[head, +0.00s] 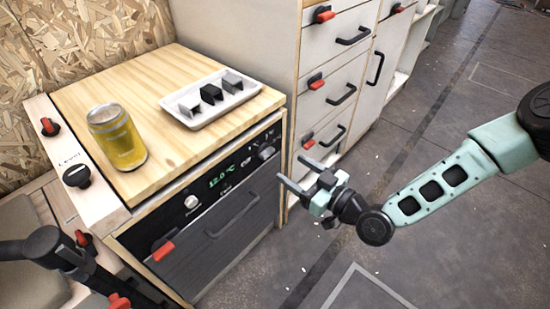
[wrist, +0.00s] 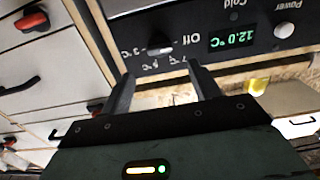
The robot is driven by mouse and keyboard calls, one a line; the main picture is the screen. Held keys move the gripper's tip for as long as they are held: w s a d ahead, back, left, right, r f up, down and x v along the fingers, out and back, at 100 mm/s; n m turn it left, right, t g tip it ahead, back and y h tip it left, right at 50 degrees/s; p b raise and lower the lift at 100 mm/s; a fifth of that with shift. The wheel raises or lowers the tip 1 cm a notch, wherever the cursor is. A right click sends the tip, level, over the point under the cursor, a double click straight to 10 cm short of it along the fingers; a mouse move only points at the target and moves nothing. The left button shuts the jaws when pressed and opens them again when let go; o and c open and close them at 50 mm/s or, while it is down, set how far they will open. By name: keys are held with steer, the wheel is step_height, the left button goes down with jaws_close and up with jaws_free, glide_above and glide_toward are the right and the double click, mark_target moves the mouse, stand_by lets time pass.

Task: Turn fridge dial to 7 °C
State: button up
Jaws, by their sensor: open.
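My gripper (head: 291,168) is open and empty, just in front of the panel. In the wrist view its fingertips (wrist: 161,65) lie either side of the dial's lower edge, apparently apart from it.
A white power button (head: 192,201) sits left of the display. The fridge door has a handle (head: 231,212) and a red latch. A yellow can (head: 117,138) and a white tray (head: 205,117) stand on the wooden top. Drawers (head: 325,100) stand close right; floor beyond is clear.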

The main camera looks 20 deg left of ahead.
mark_target(270, 154)
steer(key=b+x, duration=0.1)
steer(key=x, duration=0.6)
steer(key=shift+a, duration=0.2)
steer(key=c, duration=1)
